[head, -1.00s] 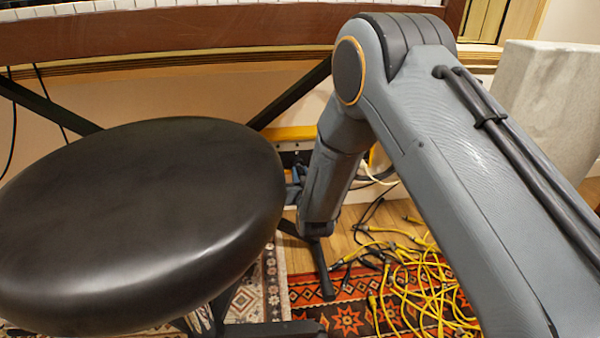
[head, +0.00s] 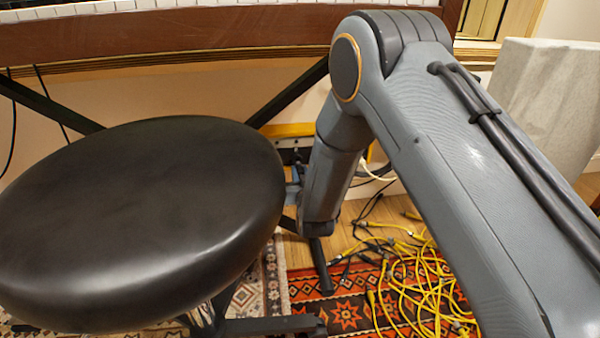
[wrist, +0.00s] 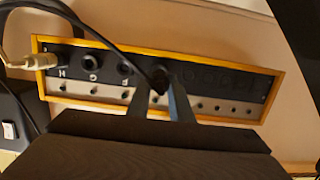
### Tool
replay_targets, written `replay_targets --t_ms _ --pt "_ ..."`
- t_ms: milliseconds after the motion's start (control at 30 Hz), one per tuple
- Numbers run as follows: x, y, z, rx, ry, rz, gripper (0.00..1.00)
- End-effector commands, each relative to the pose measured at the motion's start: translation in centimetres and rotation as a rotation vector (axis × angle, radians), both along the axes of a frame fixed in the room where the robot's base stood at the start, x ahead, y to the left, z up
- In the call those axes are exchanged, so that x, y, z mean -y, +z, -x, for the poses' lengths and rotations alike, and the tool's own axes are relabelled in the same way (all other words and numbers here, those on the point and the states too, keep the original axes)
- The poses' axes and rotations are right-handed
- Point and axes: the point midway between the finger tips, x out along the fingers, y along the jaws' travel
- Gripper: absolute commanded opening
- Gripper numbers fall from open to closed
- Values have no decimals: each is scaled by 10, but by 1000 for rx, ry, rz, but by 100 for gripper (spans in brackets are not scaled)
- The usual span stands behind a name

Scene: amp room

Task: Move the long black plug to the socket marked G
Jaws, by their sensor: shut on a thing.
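In the wrist view a socket panel (wrist: 215,85) in a yellow wooden frame fills the upper middle, with a row of round black sockets. My gripper (wrist: 163,95) is shut on a dark thing, apparently the long black plug (wrist: 159,75), at the panel's middle. Whether the plug is in a socket or just before it, I cannot tell. A black cable (wrist: 115,45) curves from the upper left towards it. Letters show under the left sockets; I read H at the far left, the others are blurred. In the head view my gripper is mostly hidden behind the stool and my arm.
A cream-coloured plug (wrist: 18,62) sits at the panel's left end. A black round stool (head: 140,220) stands close left of my arm. Tangled yellow cables (head: 415,285) lie on the rug and floor. A pale grey block (head: 550,100) stands at the right, a keyboard (head: 200,12) above.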

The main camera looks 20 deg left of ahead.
Motion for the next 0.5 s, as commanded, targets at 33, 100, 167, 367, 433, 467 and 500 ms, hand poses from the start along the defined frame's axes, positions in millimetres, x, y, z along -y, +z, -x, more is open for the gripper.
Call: replay_targets --t_ms 33,100,167,367,433,467,500 --pt "1 1 1 0 0 0 0" --pt "2 1 4 0 0 0 0" --pt "3 1 6 0 0 0 0" --pt "8 1 14 -1 0 1 0" --pt "10 1 17 -1 0 1 0" --pt "10 1 18 -1 0 1 0" --pt "11 1 19 -1 0 1 0"
